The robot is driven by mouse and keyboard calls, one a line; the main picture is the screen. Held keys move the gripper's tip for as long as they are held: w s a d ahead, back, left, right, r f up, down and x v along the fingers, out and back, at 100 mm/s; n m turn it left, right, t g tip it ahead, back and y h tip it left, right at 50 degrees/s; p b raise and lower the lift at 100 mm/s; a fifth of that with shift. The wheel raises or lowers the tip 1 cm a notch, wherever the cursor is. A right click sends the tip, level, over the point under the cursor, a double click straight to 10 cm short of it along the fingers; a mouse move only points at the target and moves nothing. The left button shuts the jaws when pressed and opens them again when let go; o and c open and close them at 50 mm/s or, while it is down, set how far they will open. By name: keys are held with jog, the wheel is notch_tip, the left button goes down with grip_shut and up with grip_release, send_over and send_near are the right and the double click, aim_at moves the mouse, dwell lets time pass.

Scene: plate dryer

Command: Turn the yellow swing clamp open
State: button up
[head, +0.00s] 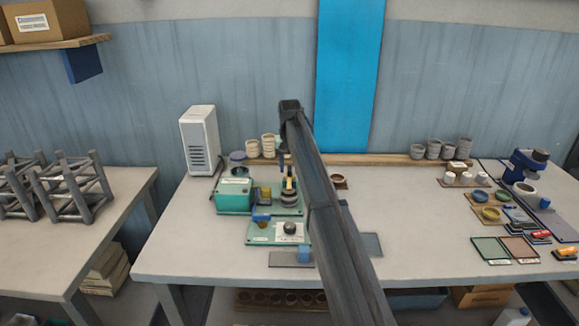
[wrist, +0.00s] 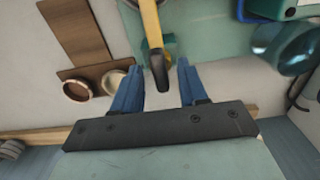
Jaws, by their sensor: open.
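The yellow swing clamp (wrist: 151,25) shows in the wrist view as a yellow bar with a dark rounded end, coming down from the top edge. In the head view it is a small yellow upright strip (head: 290,184) on the green-based device (head: 274,210). My gripper (wrist: 158,68) has two blue fingers spread apart, with the clamp's dark end showing between their tips. No contact with either finger is visible, and the depth between them is hard to judge. In the head view my arm covers part of the device's right side, and the fingers are small there.
A teal box (head: 235,196) stands left of the clamp, and a green panel with a knob (head: 291,228) lies in front. A white unit (head: 199,140) and stacked cups (head: 268,146) stand behind. A small brown bowl (wrist: 77,90) sits left of the fingers in the wrist view.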

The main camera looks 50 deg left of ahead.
grip_shut()
dwell(0.4)
dwell(0.4)
